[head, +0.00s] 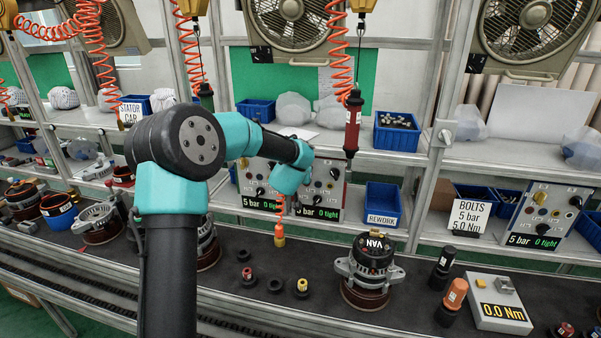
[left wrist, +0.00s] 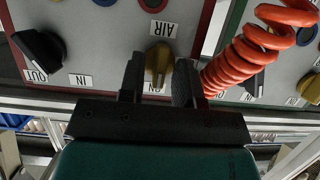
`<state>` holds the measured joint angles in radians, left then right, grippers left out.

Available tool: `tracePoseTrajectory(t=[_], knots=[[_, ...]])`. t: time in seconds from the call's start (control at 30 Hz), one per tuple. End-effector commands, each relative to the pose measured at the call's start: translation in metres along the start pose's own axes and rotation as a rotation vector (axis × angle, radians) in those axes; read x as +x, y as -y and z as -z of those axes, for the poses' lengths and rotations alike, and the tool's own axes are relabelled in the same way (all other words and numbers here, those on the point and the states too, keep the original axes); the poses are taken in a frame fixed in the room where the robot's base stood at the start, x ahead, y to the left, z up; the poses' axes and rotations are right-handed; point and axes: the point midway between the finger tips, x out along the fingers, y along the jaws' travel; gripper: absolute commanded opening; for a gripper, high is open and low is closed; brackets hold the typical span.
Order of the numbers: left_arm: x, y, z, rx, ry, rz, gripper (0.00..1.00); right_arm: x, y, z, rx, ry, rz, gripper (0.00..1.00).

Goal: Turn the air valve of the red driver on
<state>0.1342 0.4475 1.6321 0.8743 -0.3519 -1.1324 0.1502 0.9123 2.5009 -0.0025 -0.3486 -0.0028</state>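The red driver (head: 353,122) hangs on an orange coiled hose over the bench. The control panel with the red border (left wrist: 100,25) fills much of the left wrist view, upside down; in the head view it is partly behind my arm (head: 325,190). Its yellow air valve knob (left wrist: 159,58) sits beside the AIR label, with an ON label partly hidden below it. In the head view my left wrist covers the fingertips. My right gripper is not in view.
An orange coiled hose (left wrist: 262,50) passes close to the gripper, in front of a neighbouring panel. A black selector knob (left wrist: 40,50) sits on the same panel. Below, an alternator (head: 370,265) and small parts stand on the dark bench. A blue REWORK bin (head: 383,200) is right of the panel.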

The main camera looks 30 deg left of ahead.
Motion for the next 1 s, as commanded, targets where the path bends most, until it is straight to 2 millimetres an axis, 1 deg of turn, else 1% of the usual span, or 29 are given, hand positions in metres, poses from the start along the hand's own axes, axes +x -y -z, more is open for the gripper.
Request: tracePoseTrajectory(t=[0.07,0.3,0.47,0.57,0.67,1.0], knots=[[0.000,0.000,0.000,0.000,0.001,0.000,0.37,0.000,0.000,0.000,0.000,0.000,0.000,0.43],[0.000,0.000,-0.001,-0.001,0.002,-0.001,0.37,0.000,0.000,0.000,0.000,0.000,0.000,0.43],[-0.007,0.000,0.000,-0.002,0.001,-0.001,0.37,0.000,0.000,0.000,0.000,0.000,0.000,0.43],[-0.017,0.000,0.000,-0.002,0.001,-0.002,0.37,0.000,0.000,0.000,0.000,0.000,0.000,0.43],[-0.031,0.000,0.000,-0.001,0.000,-0.001,0.37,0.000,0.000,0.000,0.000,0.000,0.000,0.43],[-0.087,0.000,0.000,-0.001,0.000,-0.001,0.37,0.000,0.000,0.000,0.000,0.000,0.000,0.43]])
